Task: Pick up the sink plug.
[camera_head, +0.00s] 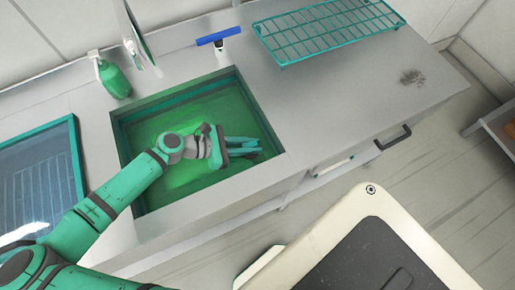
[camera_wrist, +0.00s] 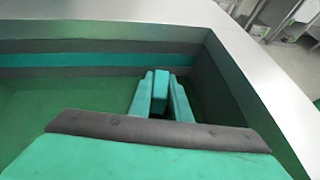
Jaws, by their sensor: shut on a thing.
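My gripper (camera_head: 243,147) reaches down into the sink basin (camera_head: 275,139), near its right side in the head view. In the wrist view its two teal fingers (camera_wrist: 158,95) are shut on a narrow teal piece (camera_wrist: 160,88), which I take to be the sink plug. Its lower part is hidden by the fingers and the dark palm edge. In the head view the plug cannot be told apart from the fingers. The basin looks filled with green liquid (camera_head: 180,117).
A green soap bottle (camera_head: 115,80) and a faucet (camera_head: 139,42) stand behind the basin. A blue squeegee (camera_head: 219,37) and a teal wire rack (camera_head: 325,30) lie on the counter. The basin walls rise close around my gripper. The right counter is mostly clear.

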